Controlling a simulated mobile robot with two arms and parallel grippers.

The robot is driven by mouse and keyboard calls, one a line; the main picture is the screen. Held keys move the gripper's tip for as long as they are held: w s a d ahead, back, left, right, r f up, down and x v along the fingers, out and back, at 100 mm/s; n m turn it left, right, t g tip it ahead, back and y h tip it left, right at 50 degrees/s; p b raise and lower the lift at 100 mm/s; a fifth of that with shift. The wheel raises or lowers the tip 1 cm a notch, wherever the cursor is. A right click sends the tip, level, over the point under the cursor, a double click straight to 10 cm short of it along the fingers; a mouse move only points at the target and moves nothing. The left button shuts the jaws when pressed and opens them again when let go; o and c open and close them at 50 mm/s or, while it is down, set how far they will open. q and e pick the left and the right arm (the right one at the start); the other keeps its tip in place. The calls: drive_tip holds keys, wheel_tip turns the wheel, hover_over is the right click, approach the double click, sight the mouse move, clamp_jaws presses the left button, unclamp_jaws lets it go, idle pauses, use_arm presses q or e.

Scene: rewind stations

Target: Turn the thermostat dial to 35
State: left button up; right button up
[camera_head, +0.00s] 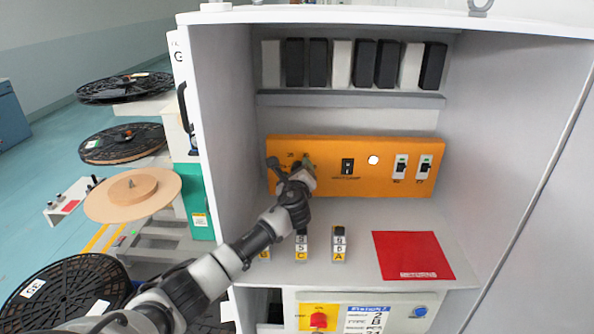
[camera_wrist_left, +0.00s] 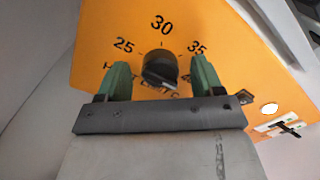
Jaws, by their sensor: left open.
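The thermostat dial (camera_wrist_left: 160,68) is a dark round knob on the orange panel (camera_head: 390,182), with 25, 30 and 35 printed in an arc above it in the left wrist view. Which number it points to, I cannot tell for sure. My left gripper (camera_wrist_left: 162,78) is open, with one green finger on each side of the dial and a gap between each finger and the knob. In the head view my left gripper (camera_head: 291,168) is in front of the panel's left end and hides the dial. My right gripper is not in view.
The panel also carries a black switch (camera_head: 347,166), a white round light (camera_head: 373,160) and two toggle switches to the right. Below, labelled blocks (camera_head: 339,245) and a red mat (camera_head: 413,254) are on the shelf. The cabinet's left wall (camera_head: 225,120) stands close to my arm.

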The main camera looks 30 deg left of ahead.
use_arm(q)
drive_tip(key=shift+w+a, duration=0.1)
drive_tip(key=shift+c, duration=0.8)
drive_tip(key=c, duration=0.8)
drive_tip(key=shift+o, duration=0.2)
drive_tip(key=shift+f, duration=0.1)
drive_tip(key=shift+f+n+b, duration=0.2)
drive_tip(key=shift+n+b, duration=3.85)
drive_tip(key=shift+n, duration=1.75)
